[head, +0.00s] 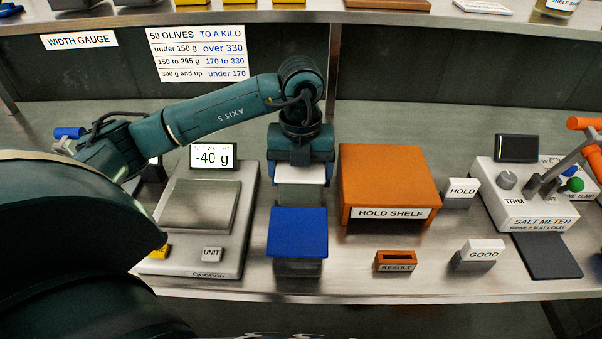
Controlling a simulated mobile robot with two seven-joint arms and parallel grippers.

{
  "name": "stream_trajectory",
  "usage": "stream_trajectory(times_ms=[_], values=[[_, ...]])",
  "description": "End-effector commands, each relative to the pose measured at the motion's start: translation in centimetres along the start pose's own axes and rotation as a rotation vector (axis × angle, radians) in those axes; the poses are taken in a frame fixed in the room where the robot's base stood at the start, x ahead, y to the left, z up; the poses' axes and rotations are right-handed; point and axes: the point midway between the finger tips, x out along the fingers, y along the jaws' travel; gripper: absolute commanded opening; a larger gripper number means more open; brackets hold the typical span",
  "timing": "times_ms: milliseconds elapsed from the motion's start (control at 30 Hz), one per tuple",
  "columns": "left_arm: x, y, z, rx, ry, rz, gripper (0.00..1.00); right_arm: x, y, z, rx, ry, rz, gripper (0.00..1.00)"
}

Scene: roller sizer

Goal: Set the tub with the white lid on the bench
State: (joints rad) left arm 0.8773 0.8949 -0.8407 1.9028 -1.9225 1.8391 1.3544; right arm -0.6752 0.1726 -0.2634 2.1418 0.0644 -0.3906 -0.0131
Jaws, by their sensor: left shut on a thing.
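My left gripper (301,164) points down over the bench between the scale and the orange hold shelf. It is shut on the tub with the white lid (299,176). Only part of the white lid shows below the gripper; the tub's body is mostly hidden, and I cannot tell whether it touches the bench (335,265). A tub with a blue lid (297,235) stands on the bench just in front of it. My right gripper is not in view.
The scale (199,207) has an empty pan and reads -40 g. The orange hold shelf (388,180) stands close to the right.

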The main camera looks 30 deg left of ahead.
Motion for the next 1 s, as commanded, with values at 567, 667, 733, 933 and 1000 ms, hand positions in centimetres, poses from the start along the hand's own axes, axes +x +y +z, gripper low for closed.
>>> stream_trajectory(times_ms=[567,667,733,933,1000], values=[[0.6,0.0,0.0,0.000,-0.001,-0.001,0.96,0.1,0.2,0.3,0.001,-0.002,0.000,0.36],[0.6,0.0,0.0,0.000,-0.001,-0.001,1.00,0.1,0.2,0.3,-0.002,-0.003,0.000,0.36],[0.6,0.0,0.0,0.000,-0.001,-0.001,1.00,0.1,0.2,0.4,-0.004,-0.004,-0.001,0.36],[0.0,0.0,0.0,0.000,-0.002,-0.002,1.00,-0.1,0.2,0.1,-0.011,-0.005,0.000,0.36],[-0.8,-0.1,0.1,0.000,-0.005,-0.004,1.00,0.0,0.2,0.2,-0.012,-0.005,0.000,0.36]])
